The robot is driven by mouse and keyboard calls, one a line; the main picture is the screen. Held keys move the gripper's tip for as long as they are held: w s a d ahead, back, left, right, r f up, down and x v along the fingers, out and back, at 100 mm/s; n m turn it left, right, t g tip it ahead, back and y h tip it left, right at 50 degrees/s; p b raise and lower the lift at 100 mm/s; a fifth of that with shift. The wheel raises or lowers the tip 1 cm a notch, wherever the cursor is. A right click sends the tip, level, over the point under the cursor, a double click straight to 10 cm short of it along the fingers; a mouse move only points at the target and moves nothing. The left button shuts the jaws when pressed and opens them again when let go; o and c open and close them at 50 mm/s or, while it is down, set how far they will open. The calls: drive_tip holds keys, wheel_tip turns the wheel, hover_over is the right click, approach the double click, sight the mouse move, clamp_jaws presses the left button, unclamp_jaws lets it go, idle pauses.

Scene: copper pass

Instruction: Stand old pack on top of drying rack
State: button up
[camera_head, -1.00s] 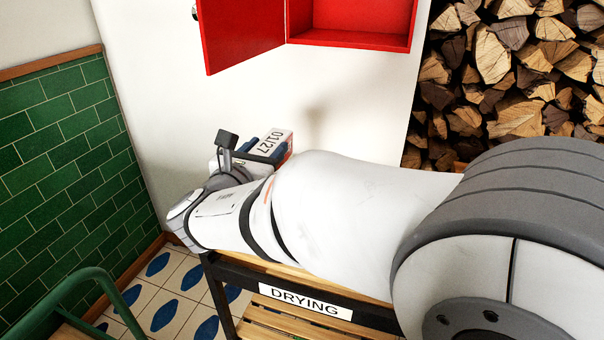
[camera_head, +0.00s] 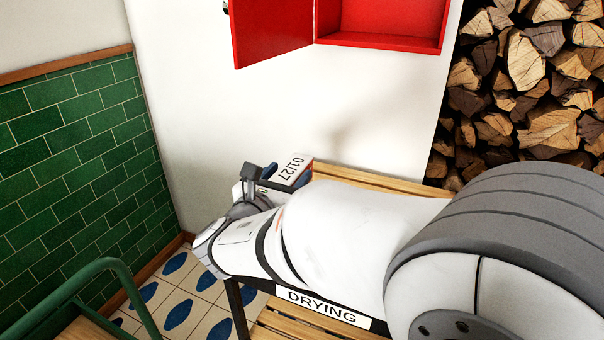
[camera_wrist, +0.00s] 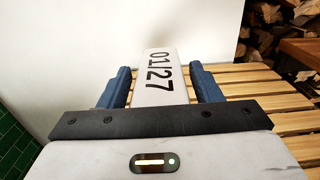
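The old pack (camera_head: 293,170) is a white box with "01/27" on its top face and a dark, reddish-edged side. My gripper (camera_wrist: 163,72) has its blue fingers on either side of it, shut on the pack, which also shows in the wrist view (camera_wrist: 158,80). The drying rack (camera_head: 360,180) has a slatted wooden top, dark legs and a "DRYING" label; its slats show in the wrist view (camera_wrist: 255,85). The pack is over the rack's back left part, close to the wall. My wrist hides its underside, so I cannot tell if it touches the slats.
A red open cabinet (camera_head: 380,40) hangs on the white wall above the rack. Stacked firewood (camera_head: 530,90) is at the right. A green tiled wall (camera_head: 80,170) and a green rail (camera_head: 110,268) are at the left. The slats right of the pack are clear.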

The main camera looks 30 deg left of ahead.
drive_tip(key=shift+o, duration=0.8)
drive_tip(key=shift+r, duration=0.1)
drive_tip(key=shift+s+r, duration=0.1)
drive_tip(key=s+p, duration=0.2)
drive_tip(key=s, duration=0.9)
drive_tip(key=shift+s+d+p, duration=0.3)
drive_tip(key=shift+s+d, duration=0.05)
drive_tip(key=shift+s, duration=0.05)
